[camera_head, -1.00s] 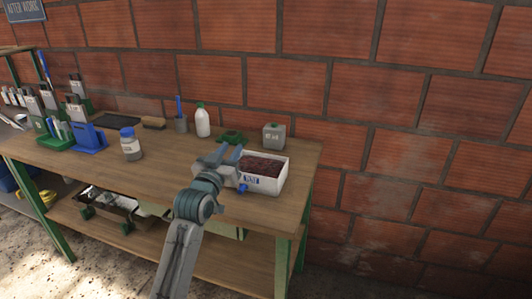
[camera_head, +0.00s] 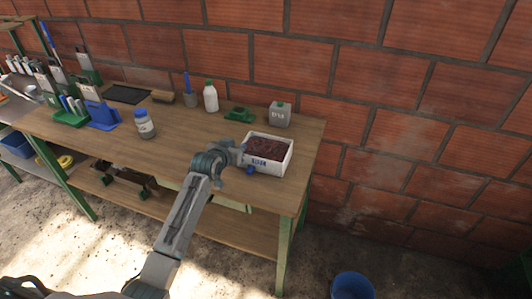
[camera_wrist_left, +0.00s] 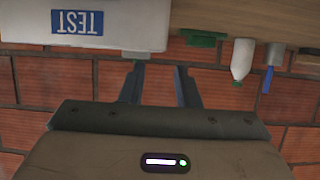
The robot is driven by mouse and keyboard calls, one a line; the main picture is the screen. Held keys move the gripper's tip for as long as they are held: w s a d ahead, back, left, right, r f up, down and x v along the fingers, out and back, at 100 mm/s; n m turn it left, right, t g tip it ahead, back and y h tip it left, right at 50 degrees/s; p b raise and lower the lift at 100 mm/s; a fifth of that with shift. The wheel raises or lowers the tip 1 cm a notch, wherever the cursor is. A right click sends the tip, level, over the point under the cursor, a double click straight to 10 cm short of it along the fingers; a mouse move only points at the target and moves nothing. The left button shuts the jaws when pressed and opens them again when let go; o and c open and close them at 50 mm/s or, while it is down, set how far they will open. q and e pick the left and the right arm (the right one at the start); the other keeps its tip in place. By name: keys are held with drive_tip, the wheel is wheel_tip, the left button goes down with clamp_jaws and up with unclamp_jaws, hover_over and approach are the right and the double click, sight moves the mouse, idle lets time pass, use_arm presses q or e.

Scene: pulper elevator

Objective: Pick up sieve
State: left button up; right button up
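I cannot make out a sieve for certain in either view. My left gripper (camera_head: 238,155) is at the left side of a white box (camera_head: 267,168) with dark contents on the workbench. In the left wrist view, the two fingers of my left gripper (camera_wrist_left: 158,78) are apart with nothing between them. The white box (camera_wrist_left: 120,40), with a blue label reading TEST, appears upside down there, close to the fingers. I cannot tell whether the gripper touches the box. My right gripper is not in view.
On the workbench (camera_head: 190,140) stand a jar with a blue lid (camera_head: 145,125), a white bottle (camera_head: 210,97), a green object (camera_head: 240,114) and a grey canister (camera_head: 280,114). A dark flat tray (camera_head: 127,94) lies behind. A blue bucket (camera_head: 352,286) is on the floor.

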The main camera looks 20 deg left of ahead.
use_arm(q)
drive_tip(key=shift+w+f, duration=0.15)
drive_tip(key=shift+w, duration=0.35)
drive_tip(key=shift+w+f+p, duration=0.25)
drive_tip(key=shift+w+p, duration=0.3)
drive_tip(key=shift+p, duration=0.05)
drive_tip(key=shift+p+x, duration=0.5)
drive_tip(key=shift+x, duration=1.45)
drive_tip(key=shift+s+f, duration=0.15)
drive_tip(key=shift+f, duration=0.05)
clamp_jaws()
